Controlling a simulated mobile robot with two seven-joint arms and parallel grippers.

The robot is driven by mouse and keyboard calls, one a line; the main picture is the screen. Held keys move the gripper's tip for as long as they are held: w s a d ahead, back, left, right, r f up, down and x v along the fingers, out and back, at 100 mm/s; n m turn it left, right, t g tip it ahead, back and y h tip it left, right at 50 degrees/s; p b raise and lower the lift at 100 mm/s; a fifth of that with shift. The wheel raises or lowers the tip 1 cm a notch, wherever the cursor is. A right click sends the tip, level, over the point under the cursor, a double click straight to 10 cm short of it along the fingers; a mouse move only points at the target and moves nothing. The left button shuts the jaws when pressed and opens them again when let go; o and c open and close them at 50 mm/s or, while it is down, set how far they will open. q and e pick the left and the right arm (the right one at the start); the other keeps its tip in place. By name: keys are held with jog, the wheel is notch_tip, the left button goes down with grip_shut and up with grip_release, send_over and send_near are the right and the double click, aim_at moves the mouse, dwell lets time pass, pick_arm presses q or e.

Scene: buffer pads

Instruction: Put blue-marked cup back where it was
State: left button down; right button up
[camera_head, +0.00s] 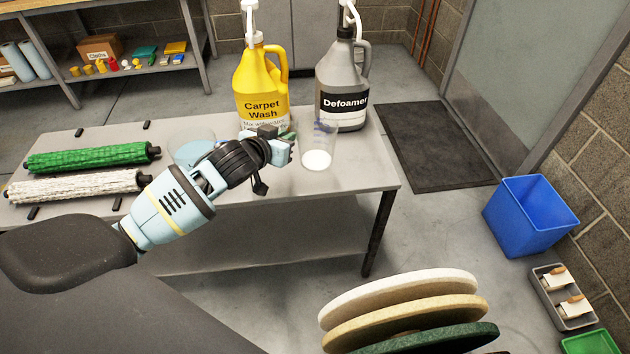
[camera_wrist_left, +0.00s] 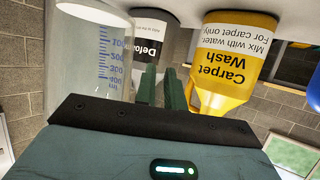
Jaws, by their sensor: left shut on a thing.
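The blue-marked cup (camera_head: 318,152) is clear, with a white bottom, and stands out at the table's right front in the head view. Its blue scale shows upside down, close up at the left of the left wrist view (camera_wrist_left: 95,50). My left gripper (camera_head: 288,151) is beside the cup's left side and is shut on it. The exact contact is hard to see; the fingers (camera_wrist_left: 170,90) show to the right of the cup in the wrist view. I cannot tell whether the cup's bottom touches the table. My right gripper is not in view.
A yellow Carpet Wash jug (camera_head: 262,88) and a grey Defoamer jug (camera_head: 342,85) stand behind the cup on the grey table (camera_head: 360,178). A clear bluish container (camera_head: 190,146) is partly behind my arm. Green (camera_head: 92,157) and white (camera_head: 75,186) rollers lie left. Round pads (camera_head: 400,290) are stacked in front.

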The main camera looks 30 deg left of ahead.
pick_arm(q)
jog(key=shift+w+a+f+b, duration=0.45)
jog(key=shift+f+b, duration=0.15)
jog(key=shift+f, duration=0.8)
jog(key=shift+w+a+f+b, duration=0.4)
jog(key=shift+w+f+b, duration=0.15)
jog(key=shift+f, duration=0.8)
jog(key=shift+w+a+f+b, duration=0.45)
jog(key=shift+f+b, duration=0.2)
jog(key=shift+f, duration=1.05)
jog(key=shift+r, duration=0.1)
jog(key=c, duration=1.5)
grip_release()
